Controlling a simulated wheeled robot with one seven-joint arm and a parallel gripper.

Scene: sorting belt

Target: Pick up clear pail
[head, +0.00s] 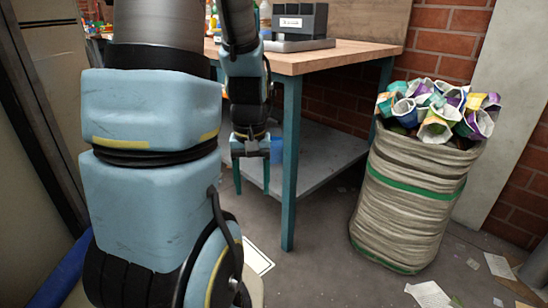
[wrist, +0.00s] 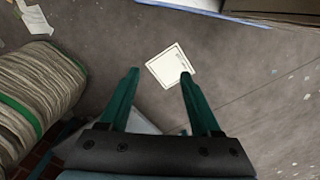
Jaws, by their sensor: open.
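My gripper (head: 252,184) hangs in front of the workbench, fingers pointing down, open with nothing between them. In the wrist view my gripper (wrist: 159,73) shows its two teal fingers spread apart above the floor. I cannot make out a clear pail for certain in either view. A pale, partly hidden container (head: 265,12) stands on the bench top behind my arm, cut off by the top edge; I cannot tell what it is. A small blue object (head: 277,150) shows just right of my gripper, by the lower shelf, partly hidden.
The wooden workbench (head: 345,57) has teal legs and a grey lower shelf (head: 325,158). A dark box unit (head: 300,20) stands on top. A woven sack (head: 410,200) full of crumpled cups stands right of the bench. Papers (head: 428,294) lie on the floor.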

